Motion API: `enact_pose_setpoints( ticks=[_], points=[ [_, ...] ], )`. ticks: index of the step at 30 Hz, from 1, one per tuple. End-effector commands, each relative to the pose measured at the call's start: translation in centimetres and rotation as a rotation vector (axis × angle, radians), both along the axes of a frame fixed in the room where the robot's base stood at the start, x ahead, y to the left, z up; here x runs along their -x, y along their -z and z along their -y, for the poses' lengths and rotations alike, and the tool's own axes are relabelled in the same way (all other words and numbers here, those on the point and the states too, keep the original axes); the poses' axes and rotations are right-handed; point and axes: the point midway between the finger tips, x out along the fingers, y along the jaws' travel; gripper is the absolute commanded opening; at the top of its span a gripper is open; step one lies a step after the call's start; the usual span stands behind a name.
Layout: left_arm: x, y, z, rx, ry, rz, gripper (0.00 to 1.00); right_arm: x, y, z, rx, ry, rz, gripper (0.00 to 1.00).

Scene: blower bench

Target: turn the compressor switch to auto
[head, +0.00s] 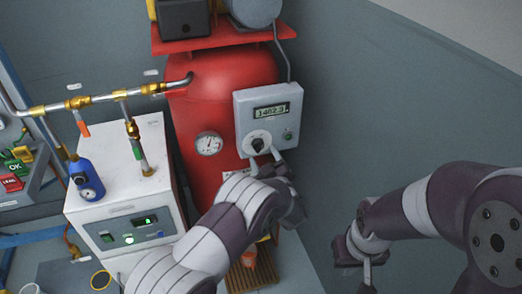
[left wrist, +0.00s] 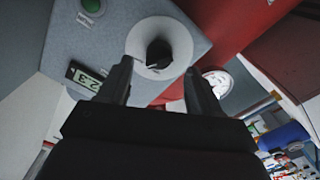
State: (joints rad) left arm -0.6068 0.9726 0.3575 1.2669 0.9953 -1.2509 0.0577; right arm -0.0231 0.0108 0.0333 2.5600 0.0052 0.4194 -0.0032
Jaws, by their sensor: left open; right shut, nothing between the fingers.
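The compressor switch is a black knob (head: 257,145) on a pale round dial, low on the grey control box (head: 280,105) fixed to the red tank. In the left wrist view the knob (left wrist: 158,53) sits on its white disc (left wrist: 176,32); its setting is too small to read. My left gripper (head: 265,160) is at the switch, just below it in the head view. In the left wrist view the fingers of this gripper (left wrist: 158,66) are open, one on each side of the knob; contact is not clear. My right gripper (head: 367,277) is shut and empty, low at the right.
The box has a display (head: 271,111) and a green button (head: 288,134). A pressure gauge (head: 209,144) is on the red tank (head: 215,100). A white unit (head: 120,190) with pipes stands left. The grey wall (head: 400,90) right of the box is bare.

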Motion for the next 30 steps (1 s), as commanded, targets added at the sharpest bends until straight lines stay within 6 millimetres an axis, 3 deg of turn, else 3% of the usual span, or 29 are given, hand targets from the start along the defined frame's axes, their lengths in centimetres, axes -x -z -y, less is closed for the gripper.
enact_pose_setpoints(
  ticks=[6, 11, 27, 30],
  points=[
    [5.6, -0.1, 1.9, -0.002, 0.004, -0.001, 0.64, 0.0, -0.5, 0.0, 0.0, 0.0, 0.0, 0.0],
    [7.8, 0.0, 2.6, -0.001, 0.002, 0.0, 0.64, 0.0, -0.5, 0.0, 0.0, 0.0, 0.0, 0.0],
    [8.2, 0.0, 2.7, -0.003, 0.0, -0.002, 0.64, 0.0, -0.5, 0.0, 0.0, 0.0, 0.0, 0.0],
    [8.1, 1.7, 3.6, 0.004, 0.051, -0.084, 0.64, 0.0, -0.5, 0.0, 0.0, 0.0, 0.0, 0.0]
  ],
)
